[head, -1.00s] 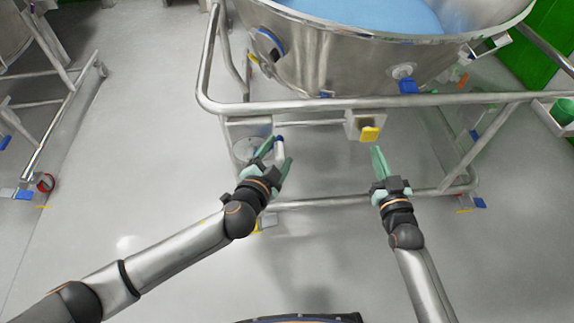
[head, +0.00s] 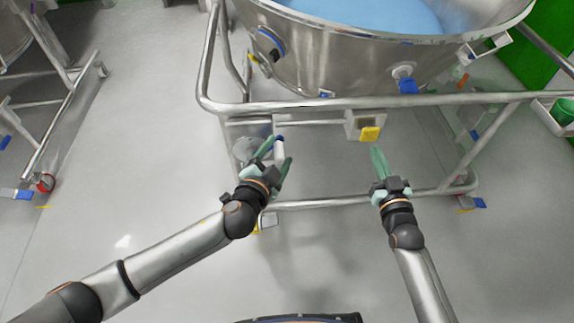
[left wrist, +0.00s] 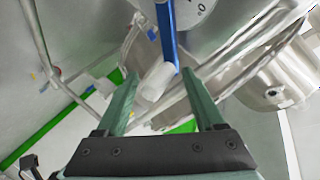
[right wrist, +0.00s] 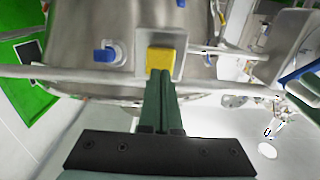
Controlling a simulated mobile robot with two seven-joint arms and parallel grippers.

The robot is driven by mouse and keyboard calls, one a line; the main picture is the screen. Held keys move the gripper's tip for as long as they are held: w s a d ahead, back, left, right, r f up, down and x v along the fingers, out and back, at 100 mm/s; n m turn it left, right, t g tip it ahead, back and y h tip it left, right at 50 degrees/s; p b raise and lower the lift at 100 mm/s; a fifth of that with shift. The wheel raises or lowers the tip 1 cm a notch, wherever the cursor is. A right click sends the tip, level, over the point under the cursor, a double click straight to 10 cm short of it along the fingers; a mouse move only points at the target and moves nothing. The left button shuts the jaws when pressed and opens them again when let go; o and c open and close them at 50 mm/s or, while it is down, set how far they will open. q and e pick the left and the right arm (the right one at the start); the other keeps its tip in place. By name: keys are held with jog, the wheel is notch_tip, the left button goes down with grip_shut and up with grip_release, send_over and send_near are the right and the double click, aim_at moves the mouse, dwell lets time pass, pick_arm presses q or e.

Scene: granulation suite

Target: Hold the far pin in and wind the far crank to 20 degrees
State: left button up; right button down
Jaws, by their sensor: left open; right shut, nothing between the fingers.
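The crank has a blue arm (left wrist: 169,40) and a white handle (head: 280,149), below the frame rail left of centre. My left gripper (head: 275,158) is open, with its fingers on either side of the handle. The handle also shows between the fingers in the left wrist view (left wrist: 157,80); contact cannot be told. The yellow pin (head: 370,133) sits on a pale box (head: 353,124) under the rail. It also shows in the right wrist view (right wrist: 160,58). My right gripper (head: 377,150) is shut and empty, its tips just below the pin and pointing at it.
A steel vessel (head: 335,65) with blue contents stands in a tubular frame (head: 420,103) above both grippers. A blue-handled valve (head: 408,86) is on its wall. A lower frame bar (head: 320,203) runs beneath. The floor at left (head: 130,150) is clear.

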aim_at(370, 136)
dwell(0.6)
jog(key=shift+w, duration=2.2)
pick_arm(q)
grip_shut()
